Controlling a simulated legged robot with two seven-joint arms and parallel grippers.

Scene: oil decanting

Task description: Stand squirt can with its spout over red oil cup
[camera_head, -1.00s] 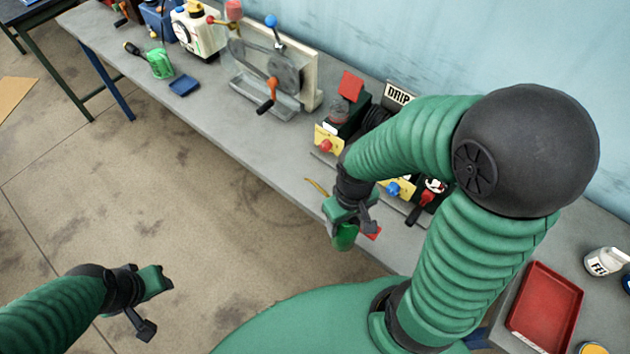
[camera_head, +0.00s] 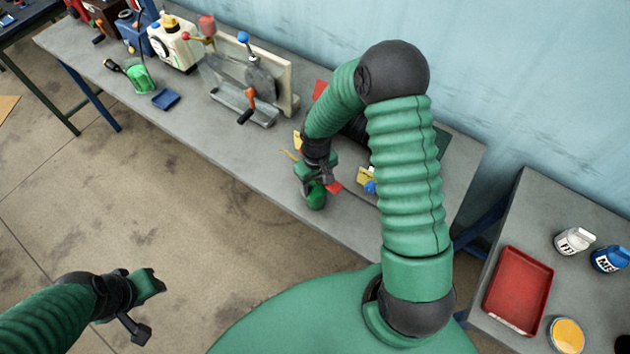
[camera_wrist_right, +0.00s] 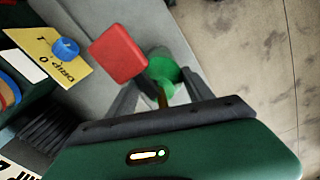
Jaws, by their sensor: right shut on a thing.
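The squirt can is green; its rounded body (camera_head: 316,196) hangs low at my right gripper (camera_head: 315,180). A thin yellow spout (camera_head: 290,155) sticks out toward the upper left. In the right wrist view the green can (camera_wrist_right: 165,72) is between the dark fingers, which are shut on it. A flat red square piece (camera_wrist_right: 118,52) is beside it; I cannot tell whether it is attached. I cannot make out the red oil cup; my right arm covers much of the drip unit. My left gripper (camera_head: 148,305) has its fingers apart, empty, above the floor.
A yellow drip plate with a blue knob (camera_wrist_right: 66,48) is close to the can. A vise-like machine (camera_head: 255,85), a green jug (camera_head: 140,78) and a blue tray (camera_head: 166,99) are on the bench. A red tray (camera_head: 518,290) lies on the right table.

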